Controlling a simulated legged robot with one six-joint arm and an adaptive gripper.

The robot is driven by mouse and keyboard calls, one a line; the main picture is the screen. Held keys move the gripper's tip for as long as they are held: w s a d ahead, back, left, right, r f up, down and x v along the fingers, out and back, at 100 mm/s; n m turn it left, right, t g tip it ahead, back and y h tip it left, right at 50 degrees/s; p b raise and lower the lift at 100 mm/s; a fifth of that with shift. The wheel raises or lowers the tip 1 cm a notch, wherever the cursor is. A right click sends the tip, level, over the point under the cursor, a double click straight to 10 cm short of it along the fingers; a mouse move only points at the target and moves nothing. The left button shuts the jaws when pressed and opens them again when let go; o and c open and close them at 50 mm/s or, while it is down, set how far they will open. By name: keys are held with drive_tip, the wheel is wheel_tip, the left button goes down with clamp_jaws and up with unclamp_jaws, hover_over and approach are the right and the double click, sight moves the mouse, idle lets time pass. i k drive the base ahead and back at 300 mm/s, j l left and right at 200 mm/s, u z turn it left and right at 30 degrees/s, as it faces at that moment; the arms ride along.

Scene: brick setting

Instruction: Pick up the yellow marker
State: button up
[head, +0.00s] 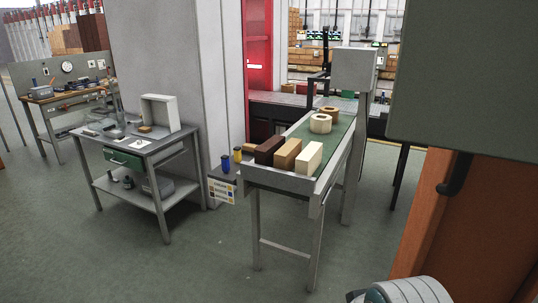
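My gripper is not recognisable in the view.
The conveyor table (279,183) carries dark, tan and cream blocks (308,158) and round rings (320,123). An orange and grey cabinet (465,215) blocks the right. Green floor (215,255) is open in front.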

sight(237, 150)
drive_tip(key=i+j+z, duration=0.8)
drive_tip(key=i+j, duration=0.6)
drive_tip(key=j, duration=0.25)
drive_tip(key=i+j+z, duration=0.1)
drive_tip(key=i+j, duration=0.35)
drive_tip(key=j, duration=0.3)
drive_tip(key=i+j, duration=0.25)
drive_tip(key=i+j+z, duration=0.1)
drive_tip(key=j, duration=0.35)
drive_tip(key=i+j, duration=0.5)
drive_tip(key=j, duration=0.3)
drive_tip(key=z, duration=0.05)
